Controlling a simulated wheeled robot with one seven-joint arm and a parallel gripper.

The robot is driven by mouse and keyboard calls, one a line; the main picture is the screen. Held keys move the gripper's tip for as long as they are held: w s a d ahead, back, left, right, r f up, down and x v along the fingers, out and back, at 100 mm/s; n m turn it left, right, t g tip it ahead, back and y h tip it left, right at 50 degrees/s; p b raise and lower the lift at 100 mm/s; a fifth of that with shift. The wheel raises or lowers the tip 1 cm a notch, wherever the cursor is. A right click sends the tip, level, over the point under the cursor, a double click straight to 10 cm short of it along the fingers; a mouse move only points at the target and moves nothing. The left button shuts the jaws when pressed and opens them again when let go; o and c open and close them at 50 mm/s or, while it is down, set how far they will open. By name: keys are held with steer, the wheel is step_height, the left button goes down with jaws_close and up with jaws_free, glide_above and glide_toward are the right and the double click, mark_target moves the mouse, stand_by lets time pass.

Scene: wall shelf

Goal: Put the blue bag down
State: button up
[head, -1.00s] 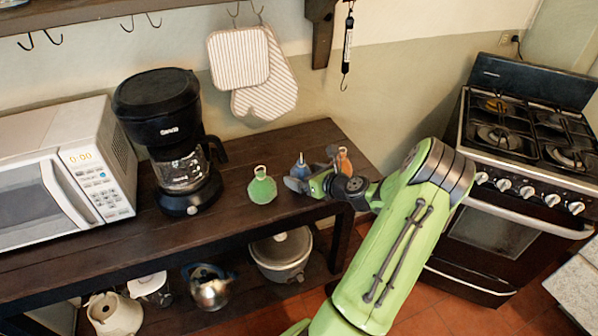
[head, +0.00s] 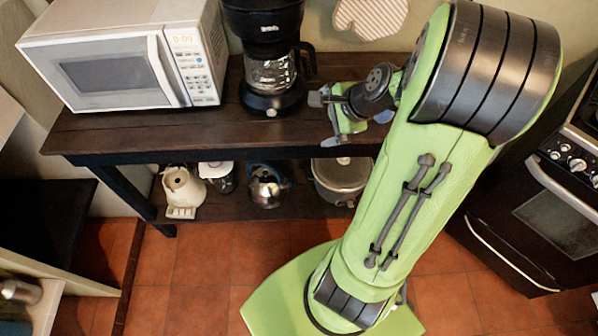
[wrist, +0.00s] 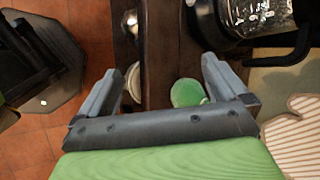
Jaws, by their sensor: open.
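My gripper (head: 328,130) is open over the front edge of the dark wooden table (head: 200,122), right of the coffee maker. In the wrist view its two fingers (wrist: 163,68) stand wide apart with nothing held between them. A green bag (wrist: 187,93) shows beyond the fingers, near the right one, on the dark table. I cannot make out the blue bag for sure in either current view. My arm and gripper cover the right part of the table in the head view.
A white microwave (head: 120,60) and a black coffee maker (head: 265,30) stand on the table. A lower shelf holds a cream jug (head: 185,187), a kettle (head: 266,187) and a pot (head: 340,180). A stove (head: 560,205) stands at right. Tabletop before the microwave is clear.

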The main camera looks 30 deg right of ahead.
steer(key=s+a+r+n+g+h, duration=0.1)
steer(key=s+a+r+n, duration=0.15)
steer(key=a+n, duration=0.25)
steer(key=s+a+r+n+g, duration=0.1)
steer(key=a+r+n, duration=0.2)
steer(key=a+n, duration=0.25)
steer(key=s+a+r+n, duration=0.4)
steer(key=s+a+n, duration=0.2)
steer(key=s+n, duration=0.4)
steer(key=shift+s+a+t, duration=0.3)
steer(key=shift+s+a, duration=0.05)
steer(key=shift+s, duration=0.3)
